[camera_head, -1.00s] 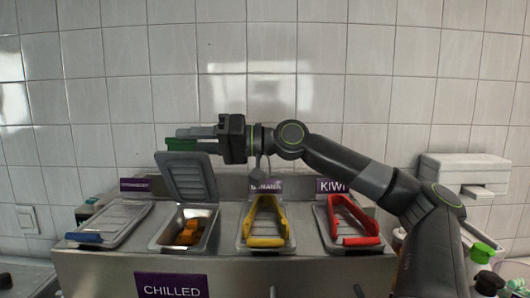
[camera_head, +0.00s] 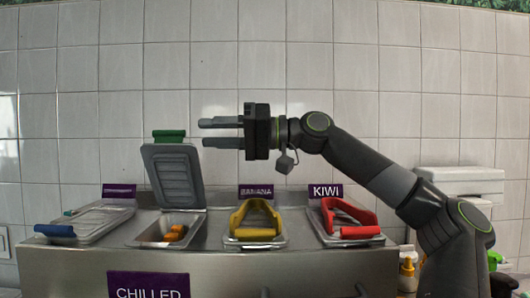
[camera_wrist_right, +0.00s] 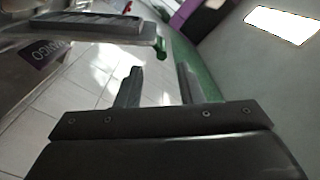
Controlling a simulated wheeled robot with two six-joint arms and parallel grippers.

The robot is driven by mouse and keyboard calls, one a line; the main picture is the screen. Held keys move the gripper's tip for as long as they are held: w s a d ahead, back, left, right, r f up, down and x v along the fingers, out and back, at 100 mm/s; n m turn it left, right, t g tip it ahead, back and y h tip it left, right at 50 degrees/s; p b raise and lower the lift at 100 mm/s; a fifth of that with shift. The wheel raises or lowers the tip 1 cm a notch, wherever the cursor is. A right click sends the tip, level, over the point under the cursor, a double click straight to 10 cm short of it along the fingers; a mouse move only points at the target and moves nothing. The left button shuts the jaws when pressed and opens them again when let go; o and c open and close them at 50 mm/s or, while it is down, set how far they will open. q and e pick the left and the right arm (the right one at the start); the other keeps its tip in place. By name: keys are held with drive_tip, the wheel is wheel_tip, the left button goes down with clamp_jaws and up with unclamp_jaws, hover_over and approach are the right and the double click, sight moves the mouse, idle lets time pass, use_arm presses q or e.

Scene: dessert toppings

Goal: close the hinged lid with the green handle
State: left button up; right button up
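The hinged lid (camera_head: 172,175) with the green handle (camera_head: 169,136) stands raised, leaning slightly back, behind its metal bin (camera_head: 153,233), with orange pieces (camera_head: 174,234) inside. The green handle is on the lid's top edge. My right gripper (camera_head: 204,133) is to the right of the handle, at about its height, with its fingers spread and a visible gap between them and the handle. In the right wrist view, the open fingers (camera_wrist_right: 160,85) hold nothing; the green handle (camera_wrist_right: 161,46) and lid (camera_wrist_right: 80,27) show beyond them. My left gripper is not in view.
A blue-handled lid (camera_head: 95,222) is shut at left. Yellow-handled (camera_head: 255,222) and red-handled (camera_head: 347,218) lids are shut at right. A CHILLED sign (camera_head: 148,284) is on the counter front. A tiled wall (camera_head: 335,110) stands behind; a bottle (camera_head: 408,270) stands at right.

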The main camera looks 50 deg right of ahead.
use_arm(q)
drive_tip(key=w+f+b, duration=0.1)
drive_tip(key=b, duration=0.1)
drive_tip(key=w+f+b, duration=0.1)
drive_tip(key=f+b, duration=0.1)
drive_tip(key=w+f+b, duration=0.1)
drive_tip(key=b, duration=0.1)
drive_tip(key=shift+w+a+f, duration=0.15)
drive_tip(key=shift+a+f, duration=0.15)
use_arm(e)
drive_tip(key=v, duration=0.9)
drive_tip(key=shift+s, duration=0.2)
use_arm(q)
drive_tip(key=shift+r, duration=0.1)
use_arm(e)
drive_tip(key=shift+o, duration=0.3)
drive_tip(key=shift+d, duration=0.1)
